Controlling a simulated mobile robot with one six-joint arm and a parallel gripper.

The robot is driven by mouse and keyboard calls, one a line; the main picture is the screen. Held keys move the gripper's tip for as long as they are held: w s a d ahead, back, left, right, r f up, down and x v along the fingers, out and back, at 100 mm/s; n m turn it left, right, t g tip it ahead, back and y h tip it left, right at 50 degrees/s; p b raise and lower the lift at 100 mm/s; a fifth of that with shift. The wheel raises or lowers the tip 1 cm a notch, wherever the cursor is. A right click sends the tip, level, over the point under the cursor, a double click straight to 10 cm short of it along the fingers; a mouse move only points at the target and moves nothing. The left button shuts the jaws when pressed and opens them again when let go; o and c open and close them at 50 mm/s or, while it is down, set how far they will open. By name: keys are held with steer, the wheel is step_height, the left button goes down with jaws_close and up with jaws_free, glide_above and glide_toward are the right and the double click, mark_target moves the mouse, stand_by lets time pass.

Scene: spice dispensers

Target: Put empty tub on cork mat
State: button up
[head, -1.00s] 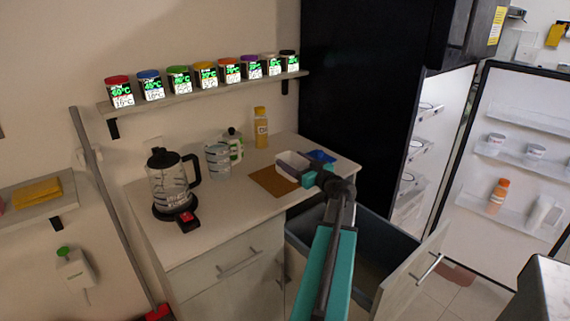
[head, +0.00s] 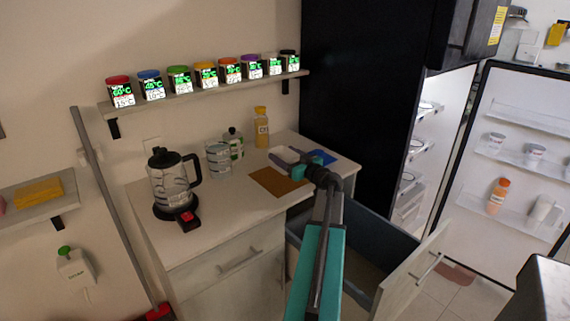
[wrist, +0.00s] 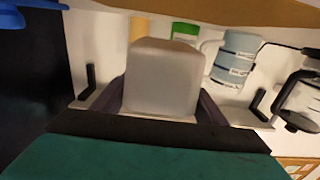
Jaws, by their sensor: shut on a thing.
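The empty tub is a small pale, whitish container. In the wrist view the tub (wrist: 165,78) fills the space between the two dark fingers of my gripper (wrist: 162,95), which is shut on it. In the head view my gripper (head: 295,163) reaches left over the counter and partly hides the tub (head: 284,152). The cork mat (head: 277,183) is a flat brown square on the counter, bare, just in front of and to the left of the gripper. I cannot tell how high the tub is above the counter.
A blue item (head: 322,157) lies right of the tub. A yellow bottle (head: 261,128), a green-labelled bottle (head: 234,146), a stack of clear cups (head: 218,158) and a kettle (head: 172,180) stand left and behind. Below, a drawer (head: 365,250) is open. Spice jars line the shelf (head: 200,92).

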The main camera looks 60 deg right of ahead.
steer(key=shift+f, duration=1.7)
steer(key=shift+f, duration=0.15)
steer(key=o, duration=1.3)
steer(key=v, duration=1.2)
steer(key=shift+b, duration=0.4)
steer(key=shift+r, duration=0.25)
